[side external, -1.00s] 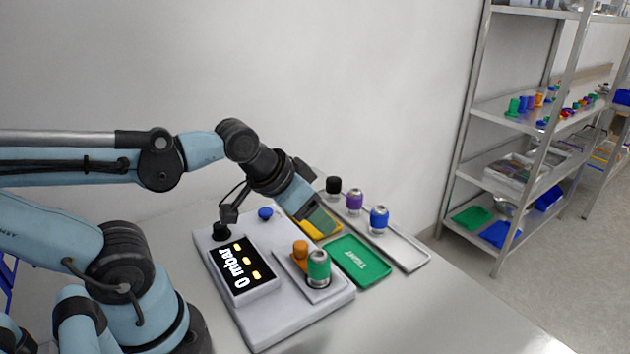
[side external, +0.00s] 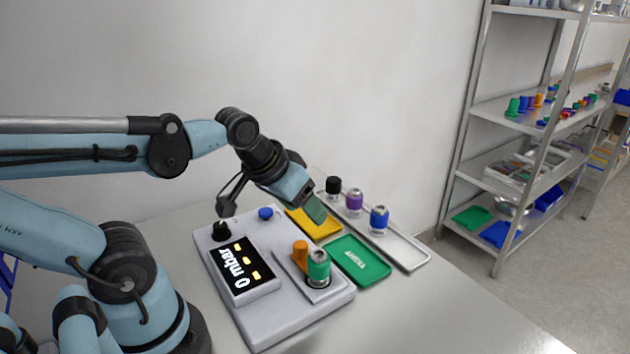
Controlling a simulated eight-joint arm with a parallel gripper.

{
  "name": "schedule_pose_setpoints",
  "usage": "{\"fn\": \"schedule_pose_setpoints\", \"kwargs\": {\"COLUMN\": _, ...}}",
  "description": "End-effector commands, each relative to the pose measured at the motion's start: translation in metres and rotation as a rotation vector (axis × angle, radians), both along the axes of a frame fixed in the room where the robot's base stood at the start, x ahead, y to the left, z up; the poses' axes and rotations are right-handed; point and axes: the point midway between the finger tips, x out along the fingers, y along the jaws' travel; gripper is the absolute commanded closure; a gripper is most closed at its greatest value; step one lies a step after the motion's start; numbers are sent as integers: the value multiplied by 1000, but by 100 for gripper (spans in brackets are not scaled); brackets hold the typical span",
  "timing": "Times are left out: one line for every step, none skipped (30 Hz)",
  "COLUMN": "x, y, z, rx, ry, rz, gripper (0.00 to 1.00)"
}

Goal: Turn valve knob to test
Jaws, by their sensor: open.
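The grey test unit (side external: 245,319) stands on the table with a display (side external: 240,266) reading "0 mbar" and several lit orange marks. A black knob (side external: 222,232) sits at its back left corner and a blue button (side external: 265,213) at the back. Which way the knob points is too small to tell. A green-and-silver part (side external: 318,268) stands upright in the unit's front right holder, with an orange piece (side external: 300,252) close beside it. My gripper (side external: 316,209) is open above the yellow tray, apart from the knob and the unit. The space between its fingers is hidden.
A yellow tray (side external: 327,231) and a green tray (side external: 372,268) with lettering lie right of the unit. Behind them, a long grey tray (side external: 408,256) holds black, purple and blue-topped parts. Bare table lies in front. A metal shelf stands at the right.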

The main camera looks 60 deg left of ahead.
Motion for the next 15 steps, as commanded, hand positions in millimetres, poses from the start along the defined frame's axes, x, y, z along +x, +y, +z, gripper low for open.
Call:
{"fn": "schedule_pose_setpoints", "kwargs": {"x": -3, "y": 19, "z": 2, "rx": -39, "ry": 36, "rz": 124, "gripper": 39}}
{"fn": "schedule_pose_setpoints", "kwargs": {"x": -6, "y": 30, "z": 3, "rx": -66, "ry": 59, "rz": 204, "gripper": 39}}
{"fn": "schedule_pose_setpoints", "kwargs": {"x": -11, "y": 44, "z": 4, "rx": -104, "ry": 93, "rz": 320, "gripper": 39}}
{"fn": "schedule_pose_setpoints", "kwargs": {"x": -15, "y": 56, "z": 5, "rx": -135, "ry": 117, "rz": 412, "gripper": 39}}
{"fn": "schedule_pose_setpoints", "kwargs": {"x": -20, "y": 66, "z": 7, "rx": -165, "ry": 141, "rz": 503, "gripper": 39}}
{"fn": "schedule_pose_setpoints", "kwargs": {"x": -27, "y": 80, "z": 8, "rx": -204, "ry": 170, "rz": 625, "gripper": 39}}
{"fn": "schedule_pose_setpoints", "kwargs": {"x": -33, "y": 90, "z": 10, "rx": -233, "ry": 191, "rz": 717, "gripper": 39}}
{"fn": "schedule_pose_setpoints", "kwargs": {"x": -39, "y": 100, "z": 11, "rx": -260, "ry": 212, "rz": 807, "gripper": 39}}
{"fn": "schedule_pose_setpoints", "kwargs": {"x": -48, "y": 111, "z": 13, "rx": -297, "ry": 238, "rz": 927, "gripper": 39}}
{"fn": "schedule_pose_setpoints", "kwargs": {"x": -54, "y": 120, "z": 14, "rx": -323, "ry": 255, "rz": 1011, "gripper": 39}}
{"fn": "schedule_pose_setpoints", "kwargs": {"x": -61, "y": 127, "z": 16, "rx": -348, "ry": 272, "rz": 1095, "gripper": 39}}
{"fn": "schedule_pose_setpoints", "kwargs": {"x": -69, "y": 136, "z": 18, "rx": -378, "ry": 292, "rz": 1197, "gripper": 39}}
{"fn": "schedule_pose_setpoints", "kwargs": {"x": -75, "y": 142, "z": 19, "rx": -397, "ry": 305, "rz": 1268, "gripper": 39}}
{"fn": "schedule_pose_setpoints", "kwargs": {"x": -81, "y": 147, "z": 21, "rx": -416, "ry": 318, "rz": 1331, "gripper": 39}}
{"fn": "schedule_pose_setpoints", "kwargs": {"x": -87, "y": 152, "z": 22, "rx": -437, "ry": 332, "rz": 1408, "gripper": 39}}
